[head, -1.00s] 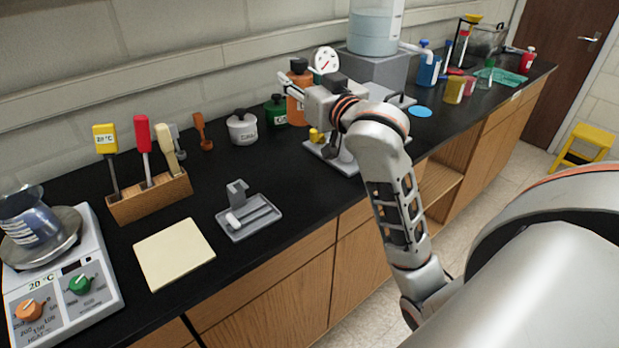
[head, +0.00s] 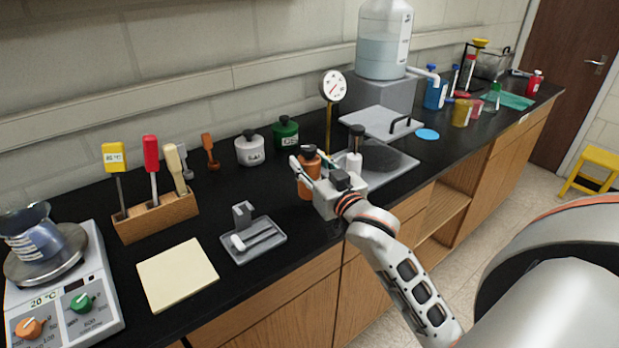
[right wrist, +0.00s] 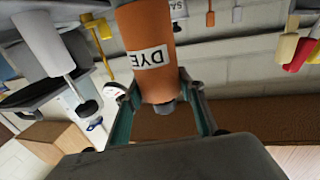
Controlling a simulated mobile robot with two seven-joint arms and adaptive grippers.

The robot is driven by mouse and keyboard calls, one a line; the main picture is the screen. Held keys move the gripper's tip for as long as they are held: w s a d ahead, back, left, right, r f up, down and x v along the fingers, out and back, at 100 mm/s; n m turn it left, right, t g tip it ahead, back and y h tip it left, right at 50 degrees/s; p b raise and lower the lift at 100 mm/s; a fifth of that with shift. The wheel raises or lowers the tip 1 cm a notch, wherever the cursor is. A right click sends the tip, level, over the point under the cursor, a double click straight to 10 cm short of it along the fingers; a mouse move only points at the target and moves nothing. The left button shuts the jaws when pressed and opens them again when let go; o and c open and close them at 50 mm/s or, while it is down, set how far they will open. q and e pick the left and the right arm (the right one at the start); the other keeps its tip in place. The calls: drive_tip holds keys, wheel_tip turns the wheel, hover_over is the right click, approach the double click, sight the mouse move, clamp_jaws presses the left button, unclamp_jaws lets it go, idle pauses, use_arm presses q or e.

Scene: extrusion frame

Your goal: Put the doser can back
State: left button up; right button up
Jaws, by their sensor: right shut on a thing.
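The orange can (head: 308,189), with a black cap, is near the front of the black bench in the head view. In the right wrist view the can (right wrist: 146,38) shows a white DYE label. My right gripper (head: 312,175) is shut on it, with one finger on either side in the right wrist view (right wrist: 160,98). I cannot tell whether its base touches the bench. A white can (head: 249,150) and a green can (head: 286,134) stand behind it, near the wall. My left gripper is not in view.
Bare bench shows between the tray and the rear cans.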

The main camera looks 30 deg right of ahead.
wheel_tip(320, 180, down, 4)
drive_tip(key=shift+f, duration=0.2)
drive_tip(key=shift+f, duration=0.1)
drive_tip(key=o, duration=1.2)
